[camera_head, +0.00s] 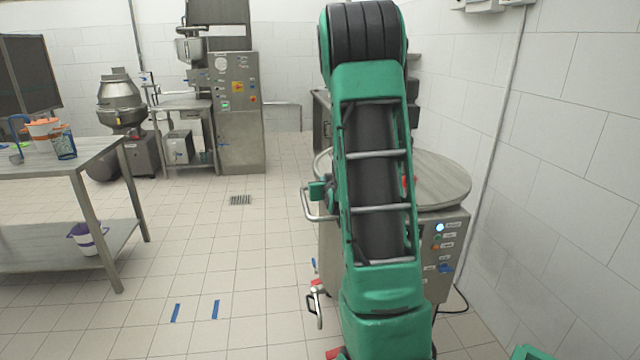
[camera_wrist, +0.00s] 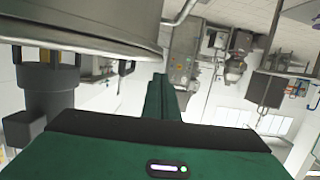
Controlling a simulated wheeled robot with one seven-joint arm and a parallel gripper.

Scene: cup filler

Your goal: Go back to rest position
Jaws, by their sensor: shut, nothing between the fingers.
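My gripper (camera_wrist: 162,82) shows in the wrist view, its dark green fingers together with nothing between them. Its broad green body fills the bottom of that view, with a small lit strip on it. The wrist view is turned roughly upside down. In the head view my green and black arm stands raised in the middle, and I cannot make out the gripper's fingers there. Behind the arm is a steel machine with a round top (camera_head: 445,180) and lit buttons on its front. A large round steel edge (camera_wrist: 90,30) fills the wrist view's upper left, close to my gripper.
A steel table (camera_head: 75,160) at the left bears an orange-and-white container (camera_head: 42,135) and a blue item. A purple-and-white bucket (camera_head: 86,238) stands on its lower shelf. Tall steel machinery (camera_head: 238,110) stands at the back. A tiled wall bounds the right. Tiled floor is clear at centre left.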

